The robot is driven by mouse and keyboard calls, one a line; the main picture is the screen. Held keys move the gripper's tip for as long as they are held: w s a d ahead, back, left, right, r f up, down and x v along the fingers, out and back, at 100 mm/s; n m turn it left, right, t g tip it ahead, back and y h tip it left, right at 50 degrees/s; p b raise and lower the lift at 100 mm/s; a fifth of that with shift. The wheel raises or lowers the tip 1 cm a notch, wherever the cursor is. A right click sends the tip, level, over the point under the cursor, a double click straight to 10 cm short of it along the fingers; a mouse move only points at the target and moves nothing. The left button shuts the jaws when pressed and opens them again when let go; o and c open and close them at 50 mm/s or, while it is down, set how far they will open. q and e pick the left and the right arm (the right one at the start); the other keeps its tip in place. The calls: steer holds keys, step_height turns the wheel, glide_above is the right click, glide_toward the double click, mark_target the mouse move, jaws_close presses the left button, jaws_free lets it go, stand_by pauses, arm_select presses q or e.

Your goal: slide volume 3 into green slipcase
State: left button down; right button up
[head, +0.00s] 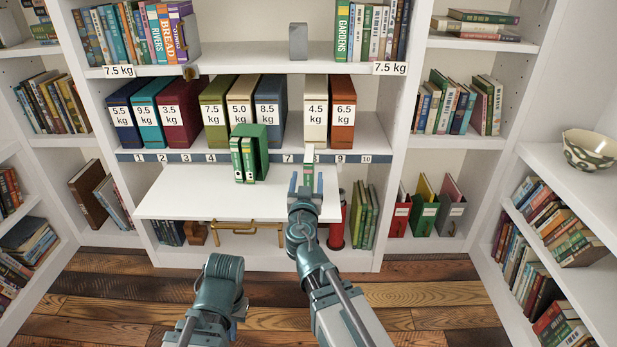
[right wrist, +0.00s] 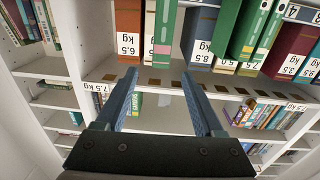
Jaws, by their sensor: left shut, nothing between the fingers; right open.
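The green slipcase (head: 262,140) stands on the white pull-out board, left of my right gripper. Two slim green-and-white volumes (head: 242,160) show at its front. A single slim green-and-white book (head: 308,156), seemingly volume 3, stands upright near the board's right end; its number is unreadable. My right gripper (head: 307,184) is open in front of it. In the right wrist view that book (right wrist: 166,30) is ahead, between the lines of the open fingers (right wrist: 160,75); I cannot tell whether they flank it. My left gripper (head: 236,322) is low in front of the bookcase, shut and empty, mostly hidden.
The board (head: 190,190) is bare to the left of the slipcase. Behind it stands a row of weight-labelled box files (head: 215,110), above a numbered strip (head: 200,157). The floor in front is clear.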

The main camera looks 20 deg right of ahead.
mark_target(309, 153)
steer(key=x, duration=1.2)
steer(key=shift+w, duration=0.25)
steer(key=shift+s+a, duration=0.1)
jaws_close()
stand_by(1.0)
